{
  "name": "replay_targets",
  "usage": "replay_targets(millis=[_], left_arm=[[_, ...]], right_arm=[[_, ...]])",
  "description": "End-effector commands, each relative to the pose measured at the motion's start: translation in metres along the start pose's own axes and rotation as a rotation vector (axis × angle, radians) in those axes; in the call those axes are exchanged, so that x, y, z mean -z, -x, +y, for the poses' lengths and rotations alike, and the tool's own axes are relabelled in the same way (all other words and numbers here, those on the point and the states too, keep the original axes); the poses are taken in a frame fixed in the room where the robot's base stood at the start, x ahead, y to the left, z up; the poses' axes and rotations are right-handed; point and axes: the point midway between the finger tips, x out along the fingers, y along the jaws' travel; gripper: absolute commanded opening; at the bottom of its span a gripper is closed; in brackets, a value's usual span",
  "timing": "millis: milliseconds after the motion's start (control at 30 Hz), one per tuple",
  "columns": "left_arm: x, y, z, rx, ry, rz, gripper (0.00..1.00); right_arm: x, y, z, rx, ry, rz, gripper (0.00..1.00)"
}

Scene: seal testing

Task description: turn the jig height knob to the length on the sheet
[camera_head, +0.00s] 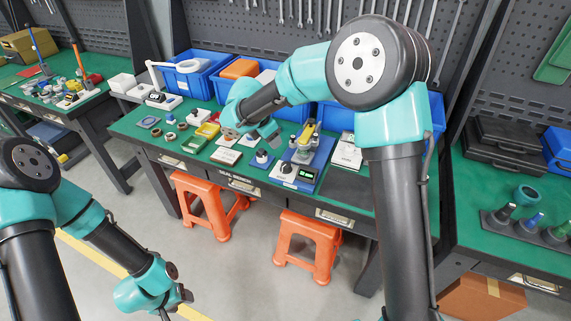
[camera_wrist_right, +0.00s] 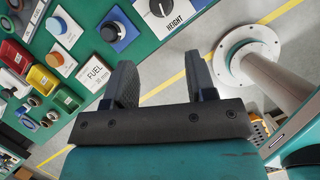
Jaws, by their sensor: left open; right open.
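The jig height knob (camera_wrist_right: 162,7) is a dark dial on a white plate marked HEIGHT, at the top edge of the right wrist view. In the head view the knob (camera_head: 287,168) is at the front of the blue jig (camera_head: 309,150), beside a small green-lit display (camera_head: 306,175). The sheet (camera_wrist_right: 95,73) is a white card reading FUEL with a smaller length line, too blurred to read surely. My right gripper (camera_wrist_right: 159,68) is open and empty, apart from the knob; in the head view it (camera_head: 266,133) hangs left of the jig. My left gripper (camera_head: 183,300) is open, away from the bench.
Blue bins (camera_head: 189,78) line the bench back. Orange stools (camera_head: 309,235) stand in front.

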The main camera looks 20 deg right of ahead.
Motion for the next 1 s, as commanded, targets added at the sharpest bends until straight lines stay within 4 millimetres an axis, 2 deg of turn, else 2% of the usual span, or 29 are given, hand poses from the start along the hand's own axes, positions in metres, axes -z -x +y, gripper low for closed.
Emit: replay_targets(millis=[267, 1000], left_arm=[[0.0, 0.0, 0.0, 0.0, 0.0, 0.0, 0.52], [0.0, 0.0, 0.0, 0.0, 0.0, 0.0, 0.52]], right_arm=[[0.0, -0.023, 0.0, 0.003, -0.001, 0.0, 0.51], [0.0, -0.147, -0.001, 0.004, -0.001, 0.002, 0.51]])
